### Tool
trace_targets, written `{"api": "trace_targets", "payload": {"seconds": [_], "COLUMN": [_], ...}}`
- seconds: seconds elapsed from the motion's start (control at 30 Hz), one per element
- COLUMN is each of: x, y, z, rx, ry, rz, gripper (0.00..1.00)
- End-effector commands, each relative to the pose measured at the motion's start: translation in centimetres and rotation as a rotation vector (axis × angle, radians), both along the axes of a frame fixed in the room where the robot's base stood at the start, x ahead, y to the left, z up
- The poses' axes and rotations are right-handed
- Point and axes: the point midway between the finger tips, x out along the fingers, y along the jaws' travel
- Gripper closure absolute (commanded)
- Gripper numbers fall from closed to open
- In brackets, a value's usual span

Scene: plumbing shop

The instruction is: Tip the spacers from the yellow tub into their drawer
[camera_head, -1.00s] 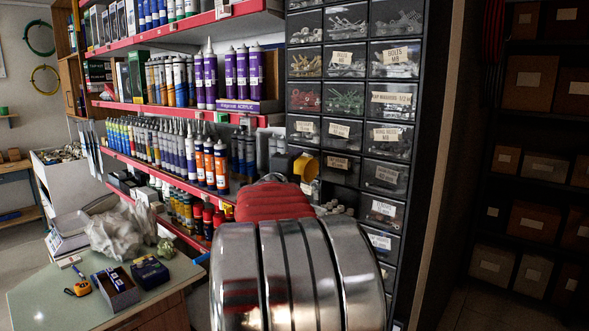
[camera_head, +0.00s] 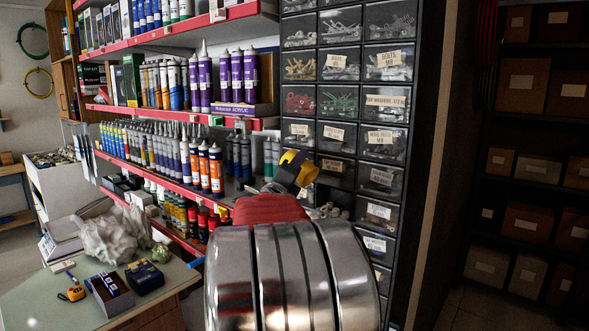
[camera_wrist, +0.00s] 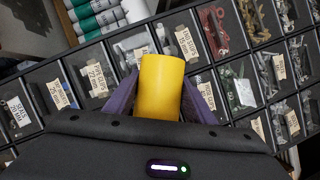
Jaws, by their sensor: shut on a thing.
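The yellow tub (camera_head: 309,174) is at the front of the drawer cabinet, tilted, in the head view. My gripper (camera_head: 289,171) is shut on it. In the wrist view the yellow tub (camera_wrist: 162,88) sits between my two dark fingers, and only its plain outer side shows. What is inside the tub is hidden. Pale round pieces (camera_head: 327,212) show low at the cabinet, just below the tub and beside my arm. They look like spacers in a drawer, but my arm hides most of that spot.
The black cabinet (camera_head: 396,197) has rows of clear labelled drawers with bolts and fittings. Red-edged shelves (camera_head: 177,187) with cartridges stand close on the left. A bench (camera_head: 25,300) holds a bag, boxes and a tape measure. Boxes on dark shelves (camera_head: 540,140) stand at right.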

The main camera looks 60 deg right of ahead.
Motion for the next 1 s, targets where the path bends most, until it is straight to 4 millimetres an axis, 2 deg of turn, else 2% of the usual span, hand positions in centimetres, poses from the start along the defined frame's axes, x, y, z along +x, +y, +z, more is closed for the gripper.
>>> {"api": "trace_targets", "payload": {"seconds": [0.3,0.73,0.9,1.0], "x": [-0.6,-0.7,-0.7,-0.7], "y": [0.1,0.1,0.1,0.1], "z": [0.3,0.4,1.6,1.6], "rx": [-0.016,-0.019,-0.022,-0.02], "ry": [-0.103,-0.122,-0.122,-0.122], "rz": [-0.001,0.0,0.0,0.0], "gripper": [0.72,0.72,0.72,0.72]}}
